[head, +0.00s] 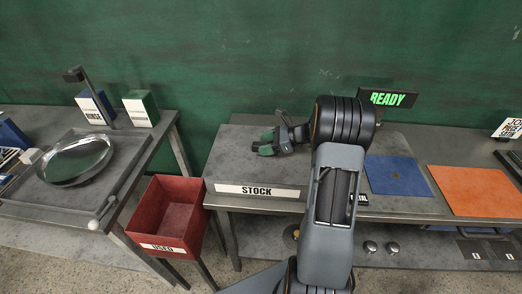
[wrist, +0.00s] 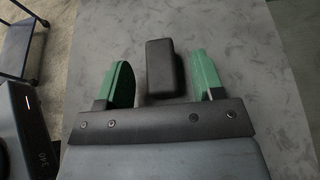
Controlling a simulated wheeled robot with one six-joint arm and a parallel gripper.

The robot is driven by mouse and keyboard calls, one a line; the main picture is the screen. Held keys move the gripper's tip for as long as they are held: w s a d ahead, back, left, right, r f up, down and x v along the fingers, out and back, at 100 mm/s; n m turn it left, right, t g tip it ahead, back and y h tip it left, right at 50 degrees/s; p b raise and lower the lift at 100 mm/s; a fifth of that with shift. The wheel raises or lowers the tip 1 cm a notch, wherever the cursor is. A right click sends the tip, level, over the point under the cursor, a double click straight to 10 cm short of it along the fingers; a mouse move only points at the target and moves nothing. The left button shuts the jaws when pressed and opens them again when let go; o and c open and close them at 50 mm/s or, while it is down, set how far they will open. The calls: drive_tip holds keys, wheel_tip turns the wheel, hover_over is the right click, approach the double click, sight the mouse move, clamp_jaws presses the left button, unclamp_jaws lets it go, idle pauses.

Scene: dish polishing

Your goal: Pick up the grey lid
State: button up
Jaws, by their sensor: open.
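My gripper (head: 264,146) has green fingers and hangs over the back left of the grey table above the STOCK sign. In the wrist view my gripper (wrist: 165,82) is open, its fingers spread apart. A small dark block (wrist: 164,66) shows between the fingers, with clear gaps on both sides. I cannot tell whether this block is part of a lid. Below it is a flat grey surface (wrist: 230,30). I cannot make out a grey lid for certain in either view; my arm hides part of the table in the head view.
A red USED bin (head: 170,215) stands left of the table. A shiny round dish (head: 76,160) lies on a tray on the left bench, near the RINSE box (head: 95,107). A blue mat (head: 398,176) and an orange mat (head: 474,190) lie right of my arm.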

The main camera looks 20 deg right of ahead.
drive_tip(key=shift+x, duration=1)
drive_tip(key=shift+c, duration=0.3)
drive_tip(key=shift+r, duration=0.1)
clamp_jaws()
